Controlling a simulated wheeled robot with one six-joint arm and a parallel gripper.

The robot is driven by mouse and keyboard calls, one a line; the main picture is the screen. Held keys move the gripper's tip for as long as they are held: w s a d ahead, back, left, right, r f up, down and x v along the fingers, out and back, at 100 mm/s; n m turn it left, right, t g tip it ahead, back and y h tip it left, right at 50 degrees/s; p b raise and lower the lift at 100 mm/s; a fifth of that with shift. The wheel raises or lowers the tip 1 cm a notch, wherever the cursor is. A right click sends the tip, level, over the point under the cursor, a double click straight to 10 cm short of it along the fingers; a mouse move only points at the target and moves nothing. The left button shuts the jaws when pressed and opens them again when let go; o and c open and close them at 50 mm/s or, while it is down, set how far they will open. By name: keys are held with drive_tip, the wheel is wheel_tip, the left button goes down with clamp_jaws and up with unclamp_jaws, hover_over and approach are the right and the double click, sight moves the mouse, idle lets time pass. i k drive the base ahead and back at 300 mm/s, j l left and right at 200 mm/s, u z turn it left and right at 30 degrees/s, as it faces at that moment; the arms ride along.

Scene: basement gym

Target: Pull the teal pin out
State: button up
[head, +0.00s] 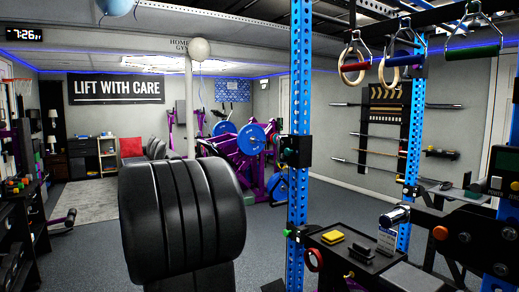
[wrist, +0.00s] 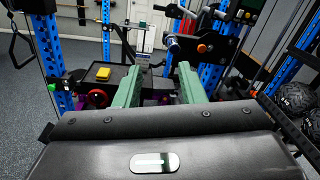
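A small teal-green knob (head: 287,233) shows at the side of the left blue upright (head: 299,120), low down beside the black tray in the head view. It looks like the teal pin's head, but it is too small to be sure; its shaft is hidden. In the wrist view a small greenish spot (wrist: 52,87) shows on the left upright, well left of my gripper. My gripper (wrist: 159,69) has two pale green fingers set wide apart with nothing between them. I cannot make out the gripper in the head view.
A black tray (head: 325,240) holds a yellow block (head: 333,237) and small dark items. A red ring (head: 313,260) hangs at its front. Orange knobs (head: 440,232) are on dark fittings at right. Black balls (wrist: 296,98) sit on a rack at right in the wrist view.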

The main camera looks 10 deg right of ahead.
sight(287, 151)
drive_tip(key=i+l, duration=0.25)
drive_tip(key=i, duration=0.25)
drive_tip(key=i+l+u, duration=0.1)
drive_tip(key=i+l, duration=0.15)
drive_tip(key=i, duration=0.25)
drive_tip(key=i+l, duration=0.3)
drive_tip(key=i, duration=0.15)
drive_tip(key=i+l, duration=0.3)
drive_tip(key=i, duration=0.2)
drive_tip(key=j+u, duration=0.05)
